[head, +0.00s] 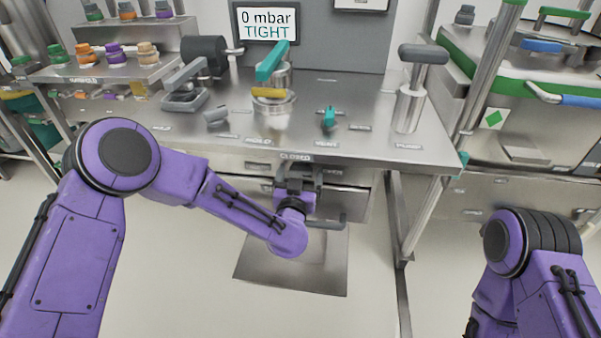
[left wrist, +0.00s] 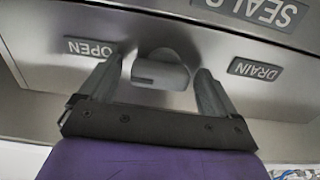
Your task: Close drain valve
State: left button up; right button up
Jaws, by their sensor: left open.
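The drain valve's grey rounded knob (left wrist: 160,72) shows in the left wrist view on a steel panel, between the upside-down OPEN label (left wrist: 90,48) and DRAIN label (left wrist: 254,69). My left gripper (left wrist: 160,66) is open, with one finger on each side of the knob. I cannot tell whether the fingers touch it. In the head view my left gripper (head: 298,172) is at the bench's front face, just below the CLOSED label (head: 309,158), and hides most of the valve. My right gripper is out of view.
The steel bench (head: 362,135) carries a teal lever (head: 271,62), a small teal valve (head: 329,117) and a grey T-handle (head: 423,55). A display (head: 266,25) reads 0 mbar TIGHT. A grey bar (head: 326,223) and a steel plate (head: 290,270) are below my left gripper.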

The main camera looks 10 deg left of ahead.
pick_arm(q)
jog(key=shift+w, duration=0.6)
jog(key=c, duration=1)
jog(key=shift+o, duration=0.2)
jog(key=shift+n, duration=0.3)
jog(key=n, duration=0.3)
jog(key=shift+n+b, duration=0.3)
jog(key=shift+n, duration=0.1)
jog(key=n+b, duration=0.1)
jog(key=n, duration=0.3)
jog(key=shift+n, duration=0.3)
jog(key=n+b, duration=0.1)
jog(key=n, duration=0.3)
jog(key=shift+a, duration=0.1)
jog(key=shift+r+n+b, duration=0.1)
jog(key=shift+n+b, duration=0.8)
jog(key=shift+n, duration=1.6)
jog(key=shift+s, duration=0.1)
